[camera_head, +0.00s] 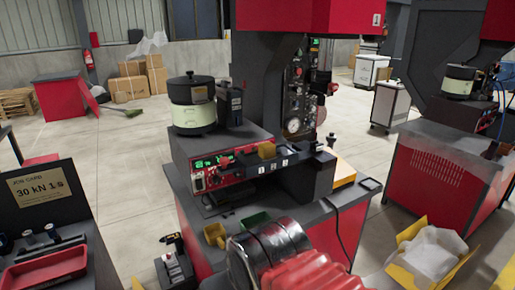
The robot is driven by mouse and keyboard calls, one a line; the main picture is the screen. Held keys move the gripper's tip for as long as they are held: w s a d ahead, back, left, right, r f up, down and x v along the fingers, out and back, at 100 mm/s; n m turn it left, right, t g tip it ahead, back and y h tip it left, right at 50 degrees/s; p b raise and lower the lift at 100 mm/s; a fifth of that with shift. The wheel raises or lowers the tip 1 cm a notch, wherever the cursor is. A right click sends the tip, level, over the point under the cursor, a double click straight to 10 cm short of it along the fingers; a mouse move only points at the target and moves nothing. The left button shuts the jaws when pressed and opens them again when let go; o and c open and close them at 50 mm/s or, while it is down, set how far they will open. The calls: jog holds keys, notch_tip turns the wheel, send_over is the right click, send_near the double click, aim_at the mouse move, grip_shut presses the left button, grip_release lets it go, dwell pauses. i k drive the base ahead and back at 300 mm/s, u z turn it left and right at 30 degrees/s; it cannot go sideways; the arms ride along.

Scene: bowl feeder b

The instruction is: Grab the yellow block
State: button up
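Part of my arm, with a dark cylinder and red ribbed cover, shows at the bottom centre, well below and in front of the block. My gripper's fingers do not show in this view.
A bowl feeder (191,104) stands left of the block, and a dark press column rises behind it. A yellow bin (215,234) and a green tray (254,222) are on the bench below. A yellow carton (412,262) lies at the lower right.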

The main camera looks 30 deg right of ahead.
aim_at(266, 150)
jog(key=i, duration=0.85)
jog(key=z, duration=0.05)
